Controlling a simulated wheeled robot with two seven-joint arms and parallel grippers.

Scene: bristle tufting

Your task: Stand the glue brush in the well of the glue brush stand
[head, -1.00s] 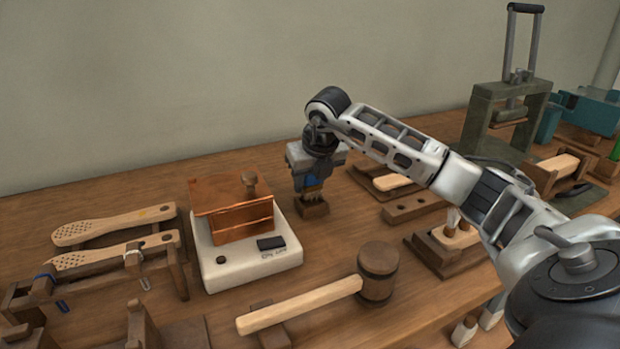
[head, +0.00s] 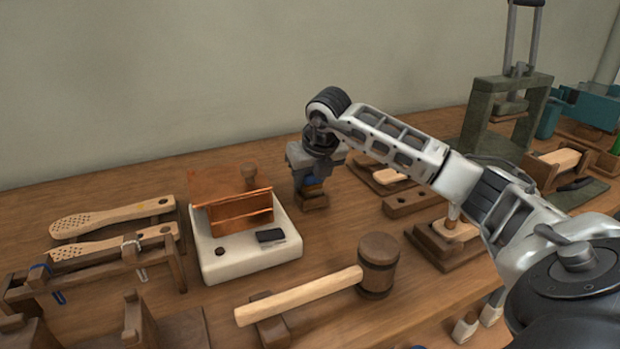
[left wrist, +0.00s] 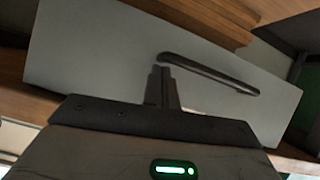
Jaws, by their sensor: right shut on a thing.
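My right gripper (head: 311,177) points down at the back middle of the table. It is shut on the glue brush, of which a blue part (head: 312,183) shows between the fingers. The rest of the brush is mostly hidden. The glue brush stand (head: 314,202), a small dark wooden block, is directly below the gripper. The brush's low end is over or in the stand's well; I cannot tell which. My left gripper (left wrist: 161,85) shows in the left wrist view, its fingers together and empty, before a grey panel with a dark handle.
A copper box (head: 238,207) on a white base (head: 250,262) stands left of the stand. A wooden mallet (head: 377,265) lies in front. A drilled wooden block (head: 412,201) lies to the right. Wooden brush bodies rest on a rack (head: 90,270) at left. A press (head: 495,125) stands at right.

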